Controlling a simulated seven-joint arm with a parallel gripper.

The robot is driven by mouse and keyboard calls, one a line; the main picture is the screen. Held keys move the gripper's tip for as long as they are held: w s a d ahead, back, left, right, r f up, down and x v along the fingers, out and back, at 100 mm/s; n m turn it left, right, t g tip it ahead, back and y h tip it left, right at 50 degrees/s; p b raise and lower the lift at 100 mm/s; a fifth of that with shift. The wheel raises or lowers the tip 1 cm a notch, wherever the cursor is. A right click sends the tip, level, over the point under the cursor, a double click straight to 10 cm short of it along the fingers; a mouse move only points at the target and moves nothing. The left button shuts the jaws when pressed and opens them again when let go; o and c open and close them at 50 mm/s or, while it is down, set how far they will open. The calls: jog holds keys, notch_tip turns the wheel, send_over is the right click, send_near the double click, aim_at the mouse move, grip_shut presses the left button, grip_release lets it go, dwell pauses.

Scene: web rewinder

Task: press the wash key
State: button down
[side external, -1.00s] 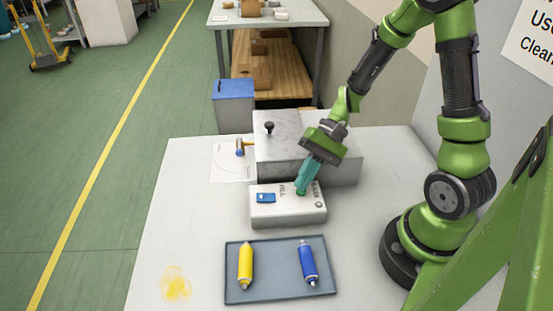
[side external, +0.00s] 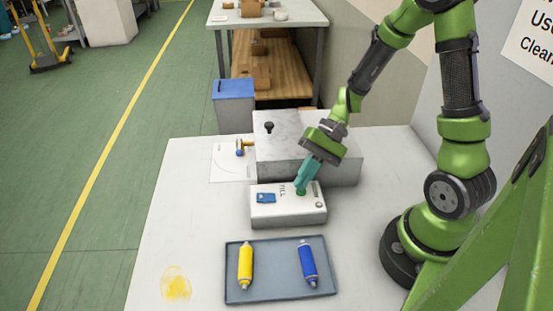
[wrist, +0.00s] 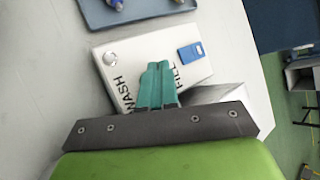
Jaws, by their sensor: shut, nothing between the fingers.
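A white control box (side external: 288,210) lies on the table, with a blue key (side external: 265,198) beside the FILL lettering. In the wrist view the WASH lettering (wrist: 125,95) runs beside a round silver part (wrist: 110,58). A small green part (side external: 300,193) shows at the fingertips in the side view; I cannot tell whether it is the wash key. My gripper (side external: 301,188) is shut and empty, its teal fingers pointing down at the box top between the two words. The fingertips (wrist: 157,66) hide what is under them, and contact cannot be made out.
A grey metal block (side external: 290,140) with a black knob stands right behind the box. A tray (side external: 279,288) with a yellow and a blue bottle lies in front. A brass and blue fitting (side external: 242,149) sits on paper at left.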

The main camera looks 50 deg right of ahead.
jog(key=shift+s+d+f, duration=0.15)
jog(key=shift+d+f, duration=0.05)
jog(key=shift+f, duration=0.2)
jog(key=shift+d+r, duration=0.1)
jog(key=shift+r, duration=0.05)
jog(key=shift+s+r, duration=0.1)
jog(key=shift+r, duration=2.35)
jog(key=shift+f, duration=0.2)
jog(key=h, duration=0.1)
jog(key=s+d+h, duration=0.1)
jog(key=shift+s+d+r+h, duration=0.1)
jog(key=shift+s+d+h, duration=0.1)
jog(key=shift+s+h, duration=0.1)
notch_tip(320, 180, up, 3)
jog(key=n+h, duration=0.2)
notch_tip(320, 180, up, 11)
jog(key=n+t+h, duration=0.3)
jog(key=n+t, duration=0.1)
jog(key=t, duration=0.2)
send_over(305, 191)
jog(key=s, duration=0.4)
jog(key=shift+d+r, duration=0.1)
jog(key=shift+d, duration=0.1)
